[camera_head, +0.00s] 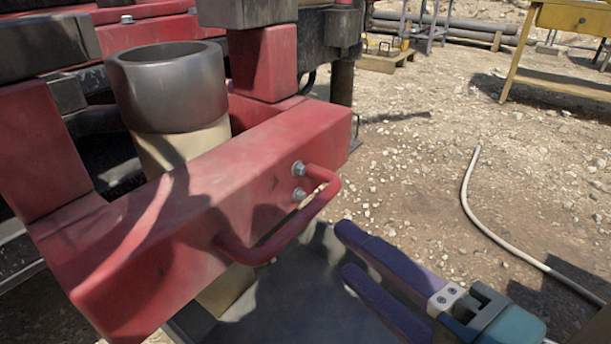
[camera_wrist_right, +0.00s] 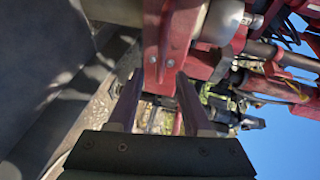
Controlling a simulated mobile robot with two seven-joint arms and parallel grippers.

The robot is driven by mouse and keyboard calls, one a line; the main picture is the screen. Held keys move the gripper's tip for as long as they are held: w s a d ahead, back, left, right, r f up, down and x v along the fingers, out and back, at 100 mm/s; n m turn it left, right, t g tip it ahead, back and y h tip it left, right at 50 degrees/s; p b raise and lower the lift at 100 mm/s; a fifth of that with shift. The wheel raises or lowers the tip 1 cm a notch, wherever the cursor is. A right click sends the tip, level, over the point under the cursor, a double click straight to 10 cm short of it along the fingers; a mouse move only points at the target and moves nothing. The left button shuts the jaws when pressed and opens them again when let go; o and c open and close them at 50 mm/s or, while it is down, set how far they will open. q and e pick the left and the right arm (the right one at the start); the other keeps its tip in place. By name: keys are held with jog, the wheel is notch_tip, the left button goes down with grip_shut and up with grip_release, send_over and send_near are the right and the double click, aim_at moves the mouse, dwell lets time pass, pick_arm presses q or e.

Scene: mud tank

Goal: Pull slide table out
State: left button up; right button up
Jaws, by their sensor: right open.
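The slide table is a thick red beam (camera_head: 215,195) in the head view, with a red bar handle (camera_head: 285,232) bolted to its front face. My right gripper (camera_head: 344,250) has purple fingers. It is open and empty, just to the right of the handle and apart from it, with its fingertips pointing at it. In the right wrist view, a red part with bolts (camera_wrist_right: 166,45) shows ahead of the open fingers (camera_wrist_right: 160,76). I cannot tell how far off it is. My left gripper is not in view.
A dark metal pipe collar (camera_head: 168,85) stands upright behind the beam. A pale hose (camera_head: 475,205) lies on the gravel at the right. A yellow workbench (camera_head: 575,20) stands at the back right. The gravel between the beam and hose looks open.

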aim_at(309, 220)
jog(key=b+x, duration=0.3)
jog(key=x, duration=0.5)
jog(key=shift+w+a, duration=0.15)
jog(key=shift+w, duration=0.05)
jog(key=shift+w+a, duration=0.2)
jog(key=shift+w, duration=0.1)
jog(key=shift+c, duration=0.3)
grip_shut()
dwell(0.5)
